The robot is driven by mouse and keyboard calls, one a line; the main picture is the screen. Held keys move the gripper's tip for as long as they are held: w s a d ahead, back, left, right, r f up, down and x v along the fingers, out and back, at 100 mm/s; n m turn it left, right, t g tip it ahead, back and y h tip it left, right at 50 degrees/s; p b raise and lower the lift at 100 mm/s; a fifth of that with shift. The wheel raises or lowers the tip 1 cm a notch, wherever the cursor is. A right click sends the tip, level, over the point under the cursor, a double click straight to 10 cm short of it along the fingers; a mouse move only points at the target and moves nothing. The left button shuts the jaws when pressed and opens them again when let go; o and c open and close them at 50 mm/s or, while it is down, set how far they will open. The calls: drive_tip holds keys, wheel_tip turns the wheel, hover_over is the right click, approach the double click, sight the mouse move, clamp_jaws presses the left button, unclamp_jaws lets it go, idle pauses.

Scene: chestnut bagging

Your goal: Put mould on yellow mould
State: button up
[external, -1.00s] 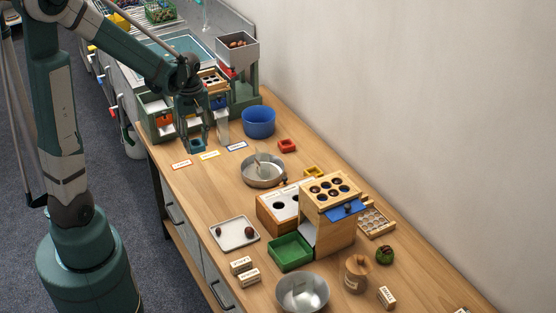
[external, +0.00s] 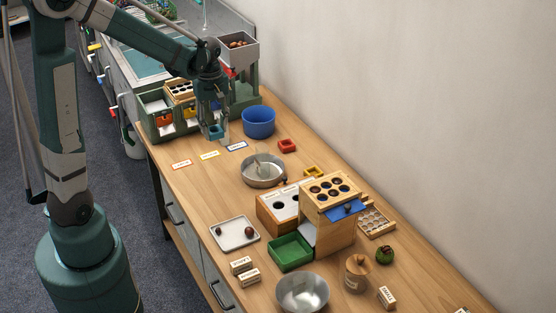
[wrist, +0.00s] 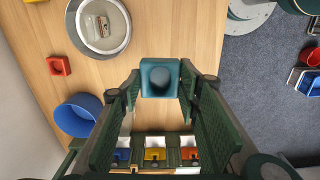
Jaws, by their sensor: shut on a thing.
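My gripper (external: 217,133) is shut on a small square teal mould (external: 215,131), held over the back part of the table. In the wrist view the teal mould (wrist: 160,78) sits between my fingertips, its round hollow facing the camera. The yellow mould (external: 313,171) lies on the table in the external view, near the back edge behind the wooden box, to the right of and nearer the camera than my gripper.
A blue bowl (external: 258,122) stands just right of my gripper. A metal pan (external: 263,182) lies in front of the red mould. A wooden box with holes (external: 329,228) stands close to the yellow mould. Green bins (external: 152,124) stand behind my gripper.

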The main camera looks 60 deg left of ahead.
drive_tip(key=w+d+p, duration=0.1)
drive_tip(key=w+d, duration=0.1)
drive_tip(key=w, duration=0.5)
drive_tip(key=w+d, duration=0.3)
drive_tip(key=w, duration=0.4)
drive_tip(key=p, duration=0.2)
hover_over(314, 171)
wheel_tip(314, 171, down, 5)
drive_tip(key=shift+f+n, duration=0.3)
drive_tip(key=shift+f, duration=0.2)
drive_tip(key=shift+f+b, duration=0.45)
drive_tip(key=shift+f, duration=2.65)
drive_tip(key=shift+f, duration=0.1)
drive_tip(key=shift+f+b, duration=0.35)
drive_tip(key=shift+f, duration=1.45)
drive_tip(key=shift+f, duration=0.1)
